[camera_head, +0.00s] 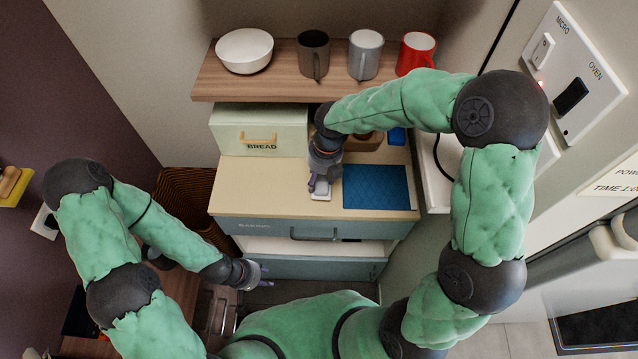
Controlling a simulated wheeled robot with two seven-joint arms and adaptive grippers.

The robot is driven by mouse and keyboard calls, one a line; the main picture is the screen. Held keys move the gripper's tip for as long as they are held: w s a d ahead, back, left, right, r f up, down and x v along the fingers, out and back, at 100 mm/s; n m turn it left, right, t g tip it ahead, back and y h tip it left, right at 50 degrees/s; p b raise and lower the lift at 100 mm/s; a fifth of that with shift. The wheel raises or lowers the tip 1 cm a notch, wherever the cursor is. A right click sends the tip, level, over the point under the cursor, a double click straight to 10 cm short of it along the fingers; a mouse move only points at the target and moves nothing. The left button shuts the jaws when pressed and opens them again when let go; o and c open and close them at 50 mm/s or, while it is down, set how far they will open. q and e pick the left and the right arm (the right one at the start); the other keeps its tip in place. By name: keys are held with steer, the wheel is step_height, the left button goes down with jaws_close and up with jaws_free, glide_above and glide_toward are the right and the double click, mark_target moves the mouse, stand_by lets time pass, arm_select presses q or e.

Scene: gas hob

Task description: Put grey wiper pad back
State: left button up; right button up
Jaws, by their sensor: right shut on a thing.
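My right gripper (320,184) points down over the beige top of the drawer cabinet (270,185). It is shut on a small pale grey pad (321,195), which I take to be the grey wiper pad. The fingers cover part of the pad, and I cannot tell whether it touches the cabinet top. A blue mat (375,187) lies flat just to the right of the pad. My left gripper (266,275) is low at the front of the cabinet, with its fingers apart and empty.
A pale green bread box (258,128) stands behind on the left. A brown block (364,142) and a small blue item (397,136) are at the back right. The shelf (270,87) above holds a white bowl (244,50) and mugs (365,54). The cabinet top's left front is clear.

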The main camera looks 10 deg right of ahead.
mark_target(322, 179)
step_height(322, 179, down, 2)
steer(key=shift+f+b, duration=0.15)
steer(key=shift+b, duration=0.75)
arm_select(q)
step_height(322, 179, down, 2)
steer(key=shift+f, duration=0.25)
arm_select(e)
steer(key=o, duration=1.2)
steer(key=shift+o, duration=0.2)
steer(key=r+p, duration=0.1)
steer(key=r, duration=0.1)
steer(key=r+p, duration=0.1)
steer(key=r, duration=0.4)
steer(key=shift+s+d+r+p, duration=0.25)
steer(key=shift+d+r+p, duration=0.1)
steer(key=shift+d+p, duration=0.05)
arm_select(q)
step_height(322, 179, up, 3)
steer(key=shift+f, duration=0.2)
